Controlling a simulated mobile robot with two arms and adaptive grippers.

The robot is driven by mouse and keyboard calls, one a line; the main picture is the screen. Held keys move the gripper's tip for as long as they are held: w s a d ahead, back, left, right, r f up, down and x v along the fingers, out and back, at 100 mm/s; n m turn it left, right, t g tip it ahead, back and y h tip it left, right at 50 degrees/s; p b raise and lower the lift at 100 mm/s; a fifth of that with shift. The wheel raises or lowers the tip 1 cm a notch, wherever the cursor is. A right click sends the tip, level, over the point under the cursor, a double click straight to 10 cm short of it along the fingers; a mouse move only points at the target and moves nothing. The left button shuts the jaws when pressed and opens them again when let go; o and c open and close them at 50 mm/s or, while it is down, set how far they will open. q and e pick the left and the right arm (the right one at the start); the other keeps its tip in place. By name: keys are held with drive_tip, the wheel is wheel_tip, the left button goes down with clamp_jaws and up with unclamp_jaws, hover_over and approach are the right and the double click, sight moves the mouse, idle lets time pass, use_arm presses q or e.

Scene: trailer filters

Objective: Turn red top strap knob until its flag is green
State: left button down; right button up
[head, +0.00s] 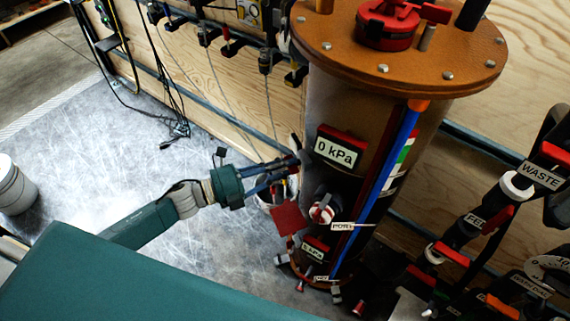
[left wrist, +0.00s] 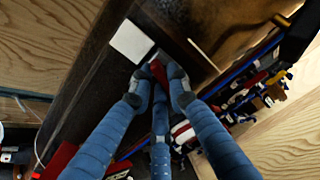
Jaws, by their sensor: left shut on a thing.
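My left gripper (head: 293,160) reaches the left side of the upright tank, level with the upper 0 kPa sign (head: 336,150). In the left wrist view its blue fingers (left wrist: 160,74) are closed around a small red piece (left wrist: 158,69), which appears to be the red strap knob; the fingers hide most of it. A blank white plate (left wrist: 132,40) sits just beyond the fingertips. A red square flag (head: 288,219) shows below the gripper in the head view. I cannot make out a green flag by the knob. My right gripper is not in view.
The tank's orange lid (head: 455,72) carries a red cap. Labelled valves crowd the right. A white bucket (head: 14,187) stands far left; the metal floor between is mostly clear.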

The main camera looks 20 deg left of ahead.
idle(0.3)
use_arm(q)
drive_tip(key=c, duration=1.7)
unclamp_jaws()
drive_tip(key=shift+o, duration=0.2)
drive_tip(key=v, duration=1.2)
